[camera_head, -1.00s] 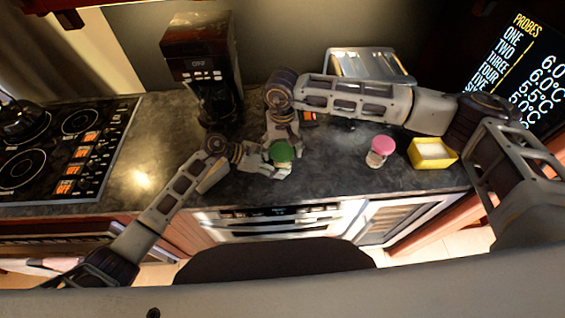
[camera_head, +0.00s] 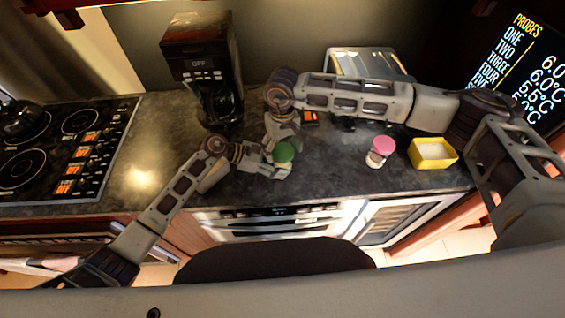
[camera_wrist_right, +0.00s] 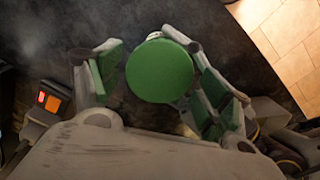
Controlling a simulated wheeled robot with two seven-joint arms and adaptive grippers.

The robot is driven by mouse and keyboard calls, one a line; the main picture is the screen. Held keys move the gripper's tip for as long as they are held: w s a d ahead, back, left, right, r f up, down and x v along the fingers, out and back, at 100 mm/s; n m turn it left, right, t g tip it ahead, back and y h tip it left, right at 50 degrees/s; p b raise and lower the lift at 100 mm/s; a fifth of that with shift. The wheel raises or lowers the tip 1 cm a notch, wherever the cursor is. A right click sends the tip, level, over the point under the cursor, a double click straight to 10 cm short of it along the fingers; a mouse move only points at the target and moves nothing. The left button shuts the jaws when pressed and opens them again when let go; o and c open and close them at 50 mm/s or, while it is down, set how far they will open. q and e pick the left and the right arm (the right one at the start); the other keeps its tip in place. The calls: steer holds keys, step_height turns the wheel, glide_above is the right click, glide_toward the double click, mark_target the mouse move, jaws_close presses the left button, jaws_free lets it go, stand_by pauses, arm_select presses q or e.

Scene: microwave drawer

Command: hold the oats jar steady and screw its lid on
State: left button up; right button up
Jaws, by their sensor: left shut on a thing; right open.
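The oats jar shows mainly as its round green lid (camera_head: 284,152), seen from above over the counter. The jar body below is mostly hidden by the lid and my grippers. My left gripper (camera_head: 277,169) is the lower one and is shut on the jar. My right gripper (camera_head: 284,145) comes down from behind at the lid. In the right wrist view the green lid (camera_wrist_right: 160,70) lies between the open, green-padded fingers of my right gripper (camera_wrist_right: 148,58). The right-hand finger is very close to the lid; I cannot tell whether it touches. I cannot tell how the lid is seated.
A pink-lidded jar (camera_head: 380,151) and a yellow box (camera_head: 432,153) stand to the right. A coffee maker (camera_head: 203,70) stands behind left, a steel appliance (camera_head: 368,63) behind right. The stove (camera_head: 60,150) is at left. The counter's front edge is close to my grippers.

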steer(key=shift+s+n, duration=0.1)
steer(key=shift+n, duration=0.6)
steer(key=shift+n, duration=1.9)
steer(key=c, duration=1)
steer(key=shift+m, duration=2.3)
steer(key=shift+m, duration=0.3)
